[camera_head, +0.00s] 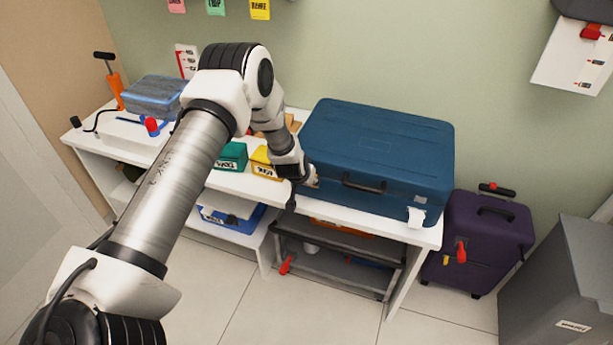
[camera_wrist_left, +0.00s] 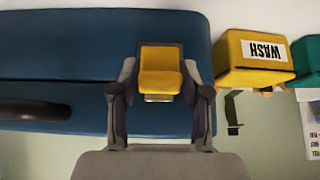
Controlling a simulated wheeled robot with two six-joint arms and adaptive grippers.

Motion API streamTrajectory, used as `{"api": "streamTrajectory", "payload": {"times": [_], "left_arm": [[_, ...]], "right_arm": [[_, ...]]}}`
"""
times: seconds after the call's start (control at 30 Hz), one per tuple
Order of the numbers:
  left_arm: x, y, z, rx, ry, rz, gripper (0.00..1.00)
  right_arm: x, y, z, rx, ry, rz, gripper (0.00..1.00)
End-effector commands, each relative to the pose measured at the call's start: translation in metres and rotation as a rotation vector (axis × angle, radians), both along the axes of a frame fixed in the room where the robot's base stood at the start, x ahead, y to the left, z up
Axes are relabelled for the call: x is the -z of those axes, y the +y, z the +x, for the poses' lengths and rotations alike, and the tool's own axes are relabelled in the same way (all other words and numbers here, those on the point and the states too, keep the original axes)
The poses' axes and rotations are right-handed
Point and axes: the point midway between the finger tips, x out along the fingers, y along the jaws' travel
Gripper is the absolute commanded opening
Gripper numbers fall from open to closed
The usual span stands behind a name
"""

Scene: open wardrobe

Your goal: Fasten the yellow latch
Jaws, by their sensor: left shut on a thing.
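The blue suitcase (camera_head: 378,143) lies flat and closed on the white bench, its handle (camera_head: 364,185) on the front side. In the left wrist view the suitcase (camera_wrist_left: 60,45) has a dark seam along its front. The yellow latch (camera_wrist_left: 160,62) sits on it in a dark frame. My left gripper (camera_head: 305,179) is at the suitcase's front left. In the wrist view the fingers of my left gripper (camera_wrist_left: 160,84) are on both sides of the latch, shut on it. In the head view my gripper mostly hides the latch. My right gripper is not in view.
The yellow WASH box (camera_head: 264,163) and green box (camera_head: 232,156) stand close left of my gripper. A purple suitcase (camera_head: 483,240) stands right of the bench (camera_head: 240,184). A wire rack (camera_head: 338,262) is below. The floor in front is clear.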

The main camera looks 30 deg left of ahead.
Motion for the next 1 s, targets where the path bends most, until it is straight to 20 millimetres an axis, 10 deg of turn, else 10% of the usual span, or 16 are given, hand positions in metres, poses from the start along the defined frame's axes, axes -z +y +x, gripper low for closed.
{"api": "streamTrajectory", "payload": {"times": [0.47,0.5,0.53,1.0], "left_arm": [[-0.001,0.001,0.002,0.000,0.013,-0.003,0.12],[-0.001,0.001,0.002,-0.001,0.013,-0.002,0.57],[-0.001,0.001,0.002,-0.001,0.013,-0.002,0.66],[-0.017,-0.002,-0.009,-0.002,0.013,-0.004,0.66]], "right_arm": [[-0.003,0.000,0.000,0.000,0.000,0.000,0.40],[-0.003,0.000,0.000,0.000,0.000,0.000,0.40],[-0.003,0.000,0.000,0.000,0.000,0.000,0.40],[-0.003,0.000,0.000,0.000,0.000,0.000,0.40]]}}
